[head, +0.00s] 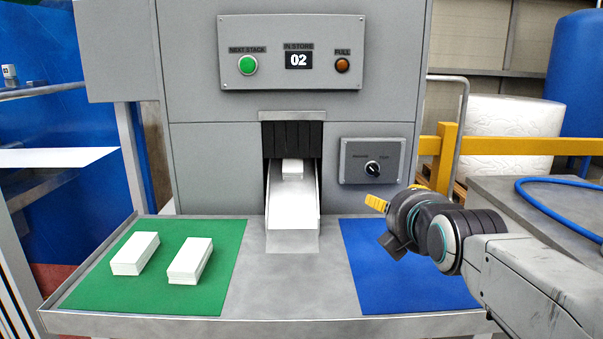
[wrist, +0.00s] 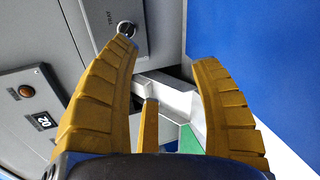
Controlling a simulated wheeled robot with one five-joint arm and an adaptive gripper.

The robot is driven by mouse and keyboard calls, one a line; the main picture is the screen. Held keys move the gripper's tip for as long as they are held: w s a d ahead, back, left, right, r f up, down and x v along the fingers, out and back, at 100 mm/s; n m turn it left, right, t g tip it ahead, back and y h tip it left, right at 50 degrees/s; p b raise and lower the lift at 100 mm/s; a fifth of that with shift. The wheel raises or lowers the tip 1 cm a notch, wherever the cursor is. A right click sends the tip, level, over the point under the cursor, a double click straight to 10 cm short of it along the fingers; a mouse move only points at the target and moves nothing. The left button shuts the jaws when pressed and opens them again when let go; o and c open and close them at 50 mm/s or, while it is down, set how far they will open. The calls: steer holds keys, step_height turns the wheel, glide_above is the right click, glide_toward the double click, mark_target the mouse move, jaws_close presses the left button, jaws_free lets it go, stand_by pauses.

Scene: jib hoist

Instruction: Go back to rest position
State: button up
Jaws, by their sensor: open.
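My gripper (head: 376,203) is raised over the blue mat (head: 390,262), right of the chute, its yellow fingers pointing left. In the wrist view the fingers (wrist: 167,58) are spread apart with nothing held between them. The arm reaches in from the right edge. The blue mat bears nothing that I can see; part of it is hidden behind my arm.
A grey machine has a control panel (head: 290,52) reading 02 and a knob panel (head: 371,160). A white stack (head: 292,168) sits at the top of the chute (head: 292,212). Two white stacks lie on the green mat (head: 150,290). A blue hose (head: 560,212) lies right.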

steer(key=s+r+m+g+p, duration=0.3)
steer(key=s+m+g+p, duration=0.8)
steer(key=s+m+p, duration=0.9)
steer(key=s+p, duration=0.4)
steer(key=s, duration=0.3)
steer(key=shift+s+r, duration=0.15)
steer(key=shift+s, duration=0.15)
